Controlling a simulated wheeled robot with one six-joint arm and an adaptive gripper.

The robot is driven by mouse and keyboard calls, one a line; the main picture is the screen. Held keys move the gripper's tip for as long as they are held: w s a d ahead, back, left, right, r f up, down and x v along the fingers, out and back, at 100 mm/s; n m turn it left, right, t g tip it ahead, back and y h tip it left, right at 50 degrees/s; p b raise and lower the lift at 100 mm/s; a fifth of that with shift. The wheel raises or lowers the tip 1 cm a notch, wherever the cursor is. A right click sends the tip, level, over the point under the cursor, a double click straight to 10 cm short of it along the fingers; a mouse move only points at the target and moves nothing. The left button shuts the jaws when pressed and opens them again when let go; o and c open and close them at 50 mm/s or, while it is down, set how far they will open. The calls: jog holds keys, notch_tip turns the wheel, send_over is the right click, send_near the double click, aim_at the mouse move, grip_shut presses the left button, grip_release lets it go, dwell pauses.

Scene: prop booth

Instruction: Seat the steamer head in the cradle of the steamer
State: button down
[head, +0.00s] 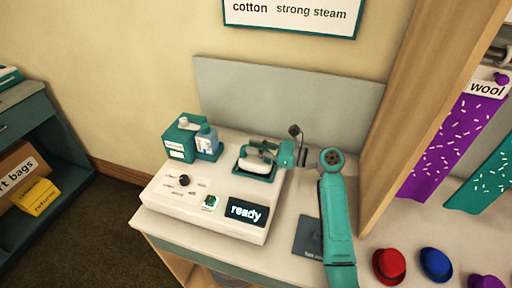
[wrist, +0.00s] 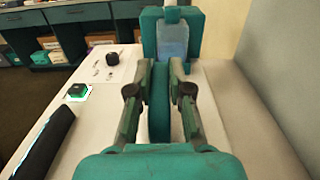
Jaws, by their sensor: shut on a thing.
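The steamer is a white console (head: 190,205) with a knob, a green button and a dark display reading "ready". Its cradle (head: 262,178), a dark teal tray, is at the console's back right. The steamer head (head: 254,163), white with a teal handle, is over or in this cradle; I cannot tell whether it touches the bottom. My gripper (head: 264,150) reaches in from the right and is shut on the steamer head. In the wrist view my gripper (wrist: 160,78) has a finger on each side of the teal handle (wrist: 159,105). The cradle is hidden there.
A grey panel (head: 280,95) runs along the back. A wooden post (head: 415,110) rises at right. Red (head: 389,265) and blue (head: 436,264) hats lie at front right.

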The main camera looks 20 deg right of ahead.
jog(key=shift+f, duration=0.55)
dwell(0.4)
jog(key=c, duration=1)
grip_release()
notch_tip(320, 180, up, 10)
